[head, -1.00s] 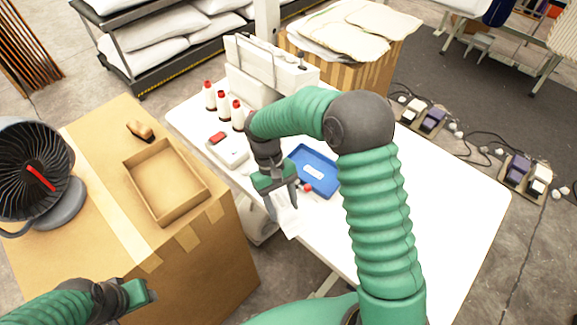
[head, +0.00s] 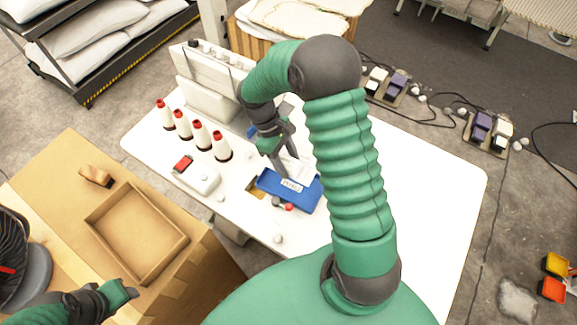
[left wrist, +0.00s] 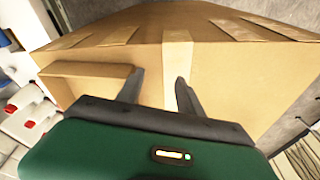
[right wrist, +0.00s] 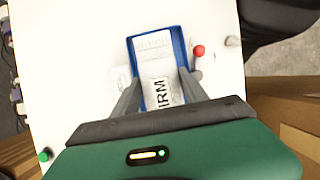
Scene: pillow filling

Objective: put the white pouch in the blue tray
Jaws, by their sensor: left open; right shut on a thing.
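The blue tray (head: 305,199) sits on the white table, with a "FIRM" label at its near end; it also shows in the right wrist view (right wrist: 181,48). The white pouch (head: 296,168) shows as a pale shape over the tray's far part, and in the right wrist view it lies within the tray's outline (right wrist: 152,50). My right gripper (head: 284,170) is over the tray, shut on the pouch; its grip is partly hidden. Whether the pouch touches the tray floor, I cannot tell. My left gripper (head: 132,288) is open and empty beside the cardboard box, also seen in the left wrist view (left wrist: 160,80).
Several red-topped thread cones (head: 200,134) and a white device with a red button (head: 197,175) stand left of the tray. A sewing machine (head: 208,98) is behind. A red knob (head: 288,207) is by the tray's near edge. The table's right side is clear.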

